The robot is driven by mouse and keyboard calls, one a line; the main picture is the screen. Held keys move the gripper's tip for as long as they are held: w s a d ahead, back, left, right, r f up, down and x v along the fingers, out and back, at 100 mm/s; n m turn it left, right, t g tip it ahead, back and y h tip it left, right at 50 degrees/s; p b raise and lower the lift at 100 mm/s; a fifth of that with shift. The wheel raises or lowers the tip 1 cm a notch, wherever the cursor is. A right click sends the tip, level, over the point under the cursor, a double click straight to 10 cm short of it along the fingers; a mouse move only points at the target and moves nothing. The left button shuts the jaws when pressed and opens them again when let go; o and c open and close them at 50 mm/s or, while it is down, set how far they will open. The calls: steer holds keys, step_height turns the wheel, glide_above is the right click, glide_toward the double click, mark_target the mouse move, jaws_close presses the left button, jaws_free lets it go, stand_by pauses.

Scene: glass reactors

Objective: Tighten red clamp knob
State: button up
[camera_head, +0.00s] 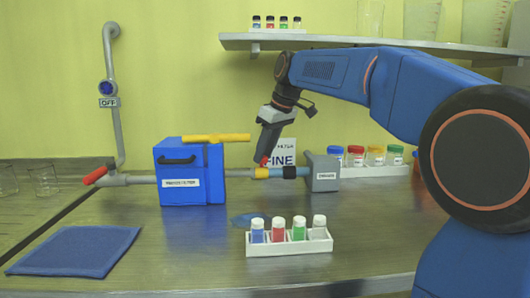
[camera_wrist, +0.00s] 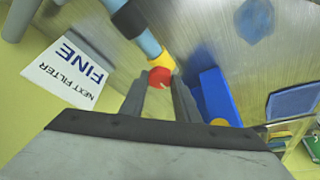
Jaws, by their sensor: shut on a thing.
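The red clamp knob (camera_wrist: 159,77) is between the two fingertips of my gripper (camera_wrist: 159,84) in the wrist view. In the head view only a small red part of the knob (camera_head: 264,160) shows at the tip of my gripper (camera_head: 266,152). The knob sits at the yellow collar (camera_head: 261,173) on the horizontal pipe. My gripper reaches down to it from above and is shut on it. How tight the knob is cannot be seen.
A blue filter box (camera_head: 190,190) with a yellow handle (camera_head: 215,138) stands left of the knob. A grey block (camera_head: 323,176) and a FINE sign (camera_head: 284,151) are close on the right. A white vial rack (camera_head: 290,246) stands in front. A shelf (camera_head: 380,43) hangs above.

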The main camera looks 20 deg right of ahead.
steer(key=m, duration=0.2)
steer(key=m+h, duration=0.1)
steer(key=m, duration=0.1)
steer(key=m+h, duration=0.1)
steer(key=m, duration=0.1)
steer(key=shift+s+a+t, duration=0.15)
steer(key=shift+a+t, duration=0.15)
steer(key=shift+t, duration=0.1)
steer(key=shift+m, duration=0.4)
steer(key=o, duration=1)
steer(key=shift+o, duration=0.2)
steer(key=a+v, duration=0.1)
steer(key=v, duration=1.6)
steer(key=shift+d, duration=0.15)
steer(key=shift+s+r, duration=0.1)
steer(key=shift+r, duration=0.05)
steer(key=shift+c, duration=1.4)
steer(key=shift+d, duration=0.1)
